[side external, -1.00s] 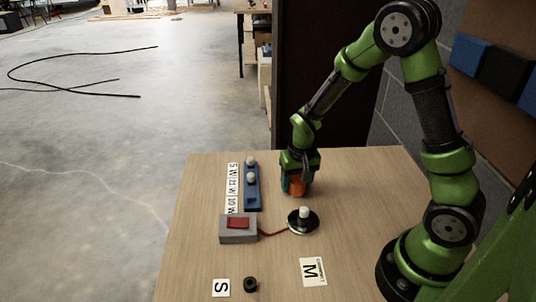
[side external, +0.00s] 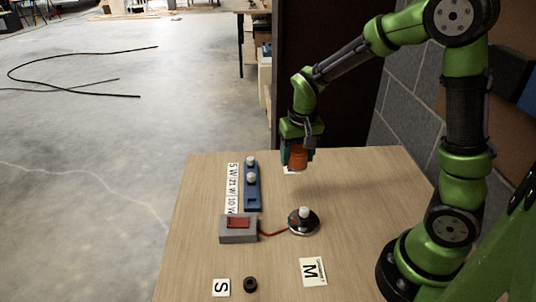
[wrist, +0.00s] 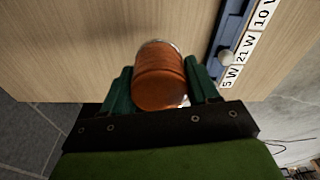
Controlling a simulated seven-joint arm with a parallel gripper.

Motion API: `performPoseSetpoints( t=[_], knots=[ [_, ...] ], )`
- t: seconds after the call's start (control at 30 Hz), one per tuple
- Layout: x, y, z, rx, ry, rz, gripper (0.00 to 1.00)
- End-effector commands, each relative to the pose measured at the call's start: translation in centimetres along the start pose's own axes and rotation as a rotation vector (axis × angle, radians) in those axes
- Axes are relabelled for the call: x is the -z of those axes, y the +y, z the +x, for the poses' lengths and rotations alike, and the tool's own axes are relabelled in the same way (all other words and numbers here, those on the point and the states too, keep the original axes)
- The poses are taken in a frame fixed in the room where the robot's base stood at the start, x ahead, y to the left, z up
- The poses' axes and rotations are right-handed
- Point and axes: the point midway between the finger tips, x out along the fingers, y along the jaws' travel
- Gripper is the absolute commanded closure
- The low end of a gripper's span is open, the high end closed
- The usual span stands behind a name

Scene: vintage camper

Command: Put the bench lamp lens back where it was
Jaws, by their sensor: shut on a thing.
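An orange, ribbed cylindrical lens (side external: 298,158) is between the fingers of my gripper (side external: 297,154), held above the far part of the wooden table. The wrist view shows the lens (wrist: 160,76) upright between the two dark green fingers, so my gripper (wrist: 160,92) is shut on it. The bench lamp (side external: 303,221) stands on the table nearer the camera. It has a round dark base with a bare white bulb (side external: 305,211) on top. A red wire joins it to a grey box with a red switch (side external: 238,223).
A blue holder (side external: 252,190) with two white bulbs stands beside a wattage label strip (side external: 232,188). A black ring (side external: 250,284) lies near an S card (side external: 221,288). An M card (side external: 313,271) lies at the front. The table between lens and lamp is clear.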

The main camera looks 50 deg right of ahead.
Motion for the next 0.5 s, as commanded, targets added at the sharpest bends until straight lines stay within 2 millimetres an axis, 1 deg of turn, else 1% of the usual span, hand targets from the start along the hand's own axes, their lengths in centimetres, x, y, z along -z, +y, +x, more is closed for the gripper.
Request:
performPoseSetpoints(
  t=[0.03, 0.07, 0.13, 0.23, 0.3, 0.4, 0.5],
  knots=[
    [-0.4, -0.9, -1.0, 0.013, 0.012, -0.026, 0.7],
    [-0.9, -1.3, -1.5, 0.018, 0.015, -0.044, 0.7],
    [-2.8, -2.4, -2.5, 0.029, 0.019, -0.085, 0.7],
    [-6.2, -3.2, -3.5, 0.034, 0.018, -0.105, 0.7],
    [-8.3, -3.2, -3.7, 0.03, 0.014, -0.096, 0.7],
    [-10.4, -2.6, -3.6, 0.013, 0.004, -0.053, 0.7],
    [-10.9, -1.9, -2.7, -0.007, -0.006, 0.001, 0.7]
  ],
)
